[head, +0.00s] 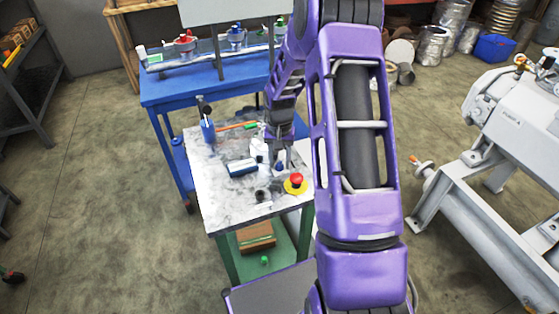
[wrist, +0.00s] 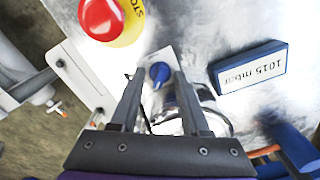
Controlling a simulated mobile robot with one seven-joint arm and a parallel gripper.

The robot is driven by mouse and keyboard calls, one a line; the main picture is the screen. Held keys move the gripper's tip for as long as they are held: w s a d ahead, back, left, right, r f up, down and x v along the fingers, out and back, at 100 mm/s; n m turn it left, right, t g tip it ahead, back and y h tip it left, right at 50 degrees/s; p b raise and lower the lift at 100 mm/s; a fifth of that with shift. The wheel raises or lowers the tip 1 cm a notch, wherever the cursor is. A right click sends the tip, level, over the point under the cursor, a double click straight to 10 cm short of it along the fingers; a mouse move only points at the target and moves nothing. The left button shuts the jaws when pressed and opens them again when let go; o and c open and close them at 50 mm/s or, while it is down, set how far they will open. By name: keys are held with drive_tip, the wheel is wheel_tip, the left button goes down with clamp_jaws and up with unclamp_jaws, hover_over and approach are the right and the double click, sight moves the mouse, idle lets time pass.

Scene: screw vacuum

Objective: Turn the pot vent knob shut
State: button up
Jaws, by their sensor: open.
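A small blue knob (wrist: 160,72) shows in the wrist view on a light plate, beside a shiny, partly hidden round vessel (wrist: 206,96) that may be the pot. My gripper (wrist: 158,80) is open, with one finger on each side of the knob in the picture. I cannot tell whether the fingers touch it or are above it. In the head view the blue knob (head: 280,167) is small, and my gripper (head: 281,150) reaches down close to it. My arm covers part of that area.
A red stop button on a yellow base (wrist: 103,18) stands near the knob. A blue-framed display reading 1015 mbar (wrist: 250,75) lies on the other side. A blue bench (head: 180,87) stands behind.

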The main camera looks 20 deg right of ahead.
clamp_jaws()
drive_tip(key=shift+n, duration=0.4)
drive_tip(key=n, duration=0.3)
drive_tip(key=shift+n, duration=0.3)
drive_tip(key=shift+a+n, duration=0.1)
drive_tip(key=shift+n, duration=2.1)
unclamp_jaws()
